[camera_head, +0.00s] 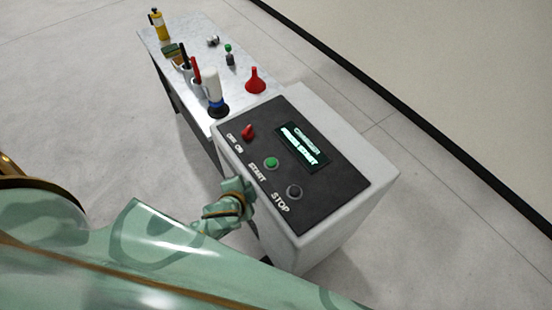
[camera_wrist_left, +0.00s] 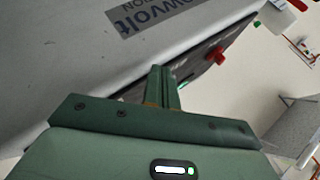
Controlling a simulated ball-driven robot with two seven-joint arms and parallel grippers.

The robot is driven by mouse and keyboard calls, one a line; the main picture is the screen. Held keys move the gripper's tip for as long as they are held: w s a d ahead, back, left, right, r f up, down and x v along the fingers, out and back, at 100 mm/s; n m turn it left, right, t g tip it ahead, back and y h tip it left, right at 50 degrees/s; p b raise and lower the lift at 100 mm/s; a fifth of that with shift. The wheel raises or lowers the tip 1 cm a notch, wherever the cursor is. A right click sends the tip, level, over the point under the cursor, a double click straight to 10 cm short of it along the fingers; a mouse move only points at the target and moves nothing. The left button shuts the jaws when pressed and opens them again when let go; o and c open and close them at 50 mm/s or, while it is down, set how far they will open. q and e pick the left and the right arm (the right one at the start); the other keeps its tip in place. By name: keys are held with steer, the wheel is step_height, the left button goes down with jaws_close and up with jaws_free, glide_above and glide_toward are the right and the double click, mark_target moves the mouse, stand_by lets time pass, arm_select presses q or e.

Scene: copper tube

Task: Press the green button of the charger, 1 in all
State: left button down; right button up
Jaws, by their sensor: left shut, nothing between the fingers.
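The charger (camera_head: 350,190) is a white box with a dark sloped panel. Its green START button (camera_head: 271,163) sits on the panel between a red switch (camera_head: 248,132) and the dark STOP button (camera_head: 294,191). A lit display (camera_head: 302,145) shows text, partly readable as "PRESS START". My left gripper (camera_head: 243,185) is shut and empty at the panel's near edge, apart from the green button. My right gripper is not in view.
A narrow white table (camera_head: 185,45) adjoins the charger at the back left. It holds a red funnel (camera_head: 255,82), a white bottle (camera_head: 212,85), a yellow bottle (camera_head: 158,26) and several small tools. Open grey floor lies around.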

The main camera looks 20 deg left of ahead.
arm_select(q)
steer(key=w+d+r+m+t+h+p, duration=0.1)
steer(key=w+d+r+m+t+h, duration=0.1)
steer(key=w+d+r+m+h, duration=0.35)
steer(key=w+d+r+m+t+h+p, duration=0.2)
steer(key=w+d+r+m+h, duration=0.1)
steer(key=w+r+m, duration=0.5)
steer(key=m+g+p, duration=0.2)
steer(key=m+g, duration=0.5)
steer(key=m, duration=0.6)
glide_above(267, 163)
steer(key=f, duration=0.2)
steer(key=shift+w+r, duration=0.1)
steer(key=shift+r, duration=0.05)
step_height(267, 163, down, 8)
steer(key=b, duration=0.8)
steer(key=shift+f+b, duration=0.4)
